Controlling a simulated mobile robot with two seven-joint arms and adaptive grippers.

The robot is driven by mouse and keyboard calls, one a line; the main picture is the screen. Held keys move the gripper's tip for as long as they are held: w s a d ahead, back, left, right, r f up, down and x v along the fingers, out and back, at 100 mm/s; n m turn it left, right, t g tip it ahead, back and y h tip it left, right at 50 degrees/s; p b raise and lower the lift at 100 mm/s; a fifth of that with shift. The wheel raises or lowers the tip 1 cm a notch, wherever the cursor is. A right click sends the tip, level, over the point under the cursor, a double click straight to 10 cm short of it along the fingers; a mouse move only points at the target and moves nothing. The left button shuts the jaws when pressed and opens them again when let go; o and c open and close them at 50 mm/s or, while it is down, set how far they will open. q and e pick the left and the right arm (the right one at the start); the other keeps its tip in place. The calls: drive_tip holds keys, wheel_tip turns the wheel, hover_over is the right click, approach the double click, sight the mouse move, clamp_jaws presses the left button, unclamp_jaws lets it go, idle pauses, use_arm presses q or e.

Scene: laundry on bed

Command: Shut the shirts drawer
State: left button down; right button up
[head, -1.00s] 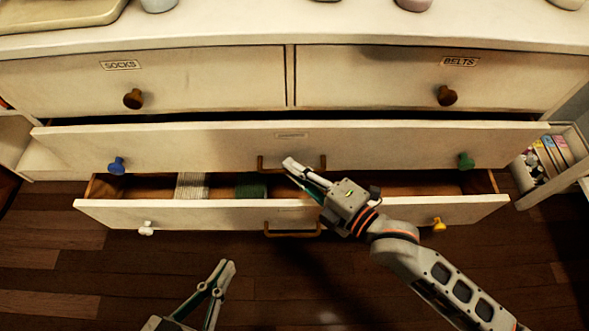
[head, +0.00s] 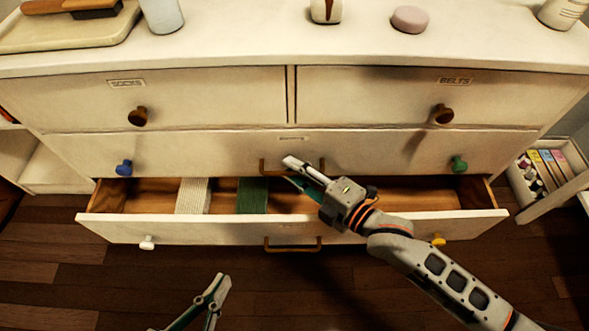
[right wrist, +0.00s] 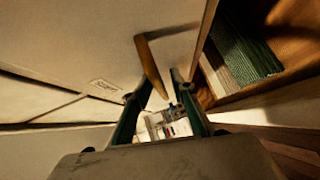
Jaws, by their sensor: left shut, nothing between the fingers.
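The wide middle drawer (head: 210,150) has a small label (head: 292,138) too blurred to read, a brown bar handle (head: 262,166), a blue knob and a green knob. Its front now looks flush with the dresser, with no dark gap above it. My right gripper (head: 291,165) is at this handle, its fingertips against or very near the drawer front. In the right wrist view the fingers are apart and empty, with the handle (right wrist: 150,62) by the tips; contact is unclear. My left gripper (head: 222,284) is shut, low in front of the dresser, partly out of frame.
The bottom drawer (head: 190,230) stands open below, with a white and a green folded cloth (head: 252,196) inside. Socks (head: 200,95) and belts (head: 400,90) drawers above are closed. An open side compartment (head: 545,200) is at right. The floor in front is clear.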

drive_tip(key=v, duration=1.2)
